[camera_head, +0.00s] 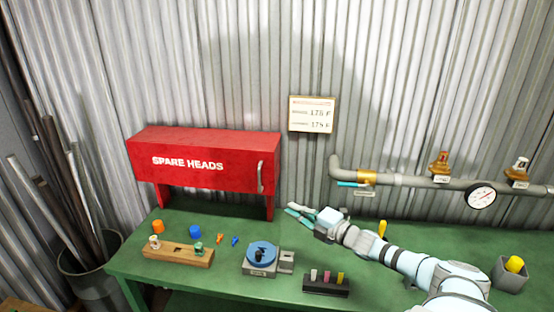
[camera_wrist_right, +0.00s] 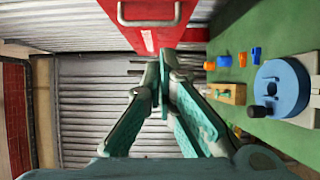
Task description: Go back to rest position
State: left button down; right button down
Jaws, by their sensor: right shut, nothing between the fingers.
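My right gripper (camera_head: 299,213) reaches in from the lower right in the head view. Its teal fingers are shut and empty above the green table, just right of the red cabinet's leg. In the right wrist view the shut fingers (camera_wrist_right: 162,75) meet at their tips, in front of the red cabinet. The red SPARE HEADS cabinet (camera_head: 205,161) stands on the table with its door shut and a vertical handle (camera_head: 261,176) at its right end. My left gripper shows in neither view.
On the green table (camera_head: 220,283) are a wooden block (camera_head: 178,254) with fittings, a blue round fixture (camera_head: 262,254), a black holder with coloured pegs (camera_head: 326,284) and a grey cup (camera_head: 511,276). A pipe with a gauge (camera_head: 481,196) runs along the wall. A bin of rods (camera_head: 88,262) stands left.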

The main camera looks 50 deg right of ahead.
jog(key=s+a+f+m+g+h, duration=0.1)
jog(key=s+a+f+m+g, duration=0.25)
jog(key=a+f, duration=0.4)
jog(key=s+a+f+m+g+h, duration=0.1)
jog(key=s+a+f+m+g, duration=0.1)
jog(key=a+f+m, duration=0.4)
jog(key=s+a+f+m+g, duration=0.2)
jog(key=s+a+m+g, duration=0.2)
jog(key=s+a, duration=0.5)
jog(key=s+a+f+m+g, duration=0.2)
jog(key=s+a+m+g, duration=0.25)
jog(key=s+a, duration=0.45)
jog(key=s+d+f+g, duration=0.1)
jog(key=s+d+f, duration=0.1)
jog(key=f, duration=0.8)
jog(key=s+d+f+g, duration=0.1)
jog(key=s+d+f, duration=0.1)
jog(key=f, duration=0.9)
jog(key=s+f, duration=1)
jog(key=s, duration=0.2)
jog(key=shift+s+g, duration=0.4)
